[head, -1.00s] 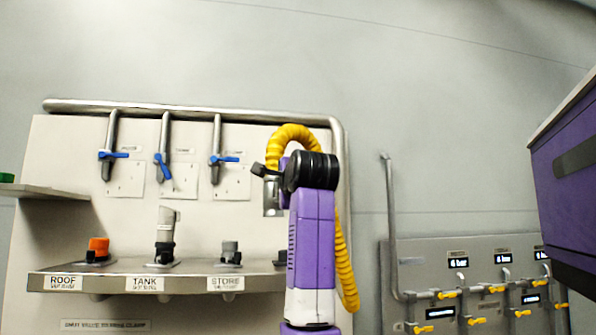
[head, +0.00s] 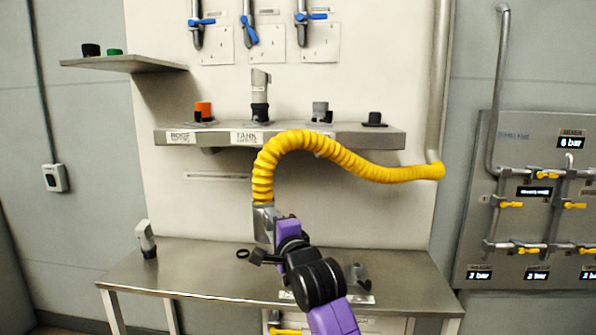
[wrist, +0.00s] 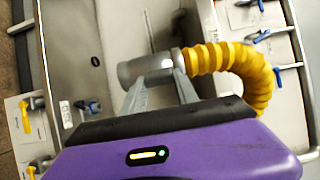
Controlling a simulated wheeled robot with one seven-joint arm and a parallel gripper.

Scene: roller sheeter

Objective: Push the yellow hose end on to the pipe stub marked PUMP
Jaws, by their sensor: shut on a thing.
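My gripper (head: 270,238) is shut on the grey metal end (head: 263,220) of the yellow hose (head: 335,155) and holds it above the lower bench. The hose arches up from this end and runs right to the panel's edge. In the wrist view the fingers (wrist: 158,82) clasp the metal end (wrist: 145,68), with the hose (wrist: 225,60) to its right. A grey pipe stub (head: 357,274) stands on the bench, right of my gripper, with a pale label (head: 366,299) at the bench front. Its lettering is too small and partly covered to read; I see no readable PUMP mark.
A shelf (head: 290,135) above carries stubs by the ROOF and TANK labels and others to the right. A valve panel (head: 530,220) stands right.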

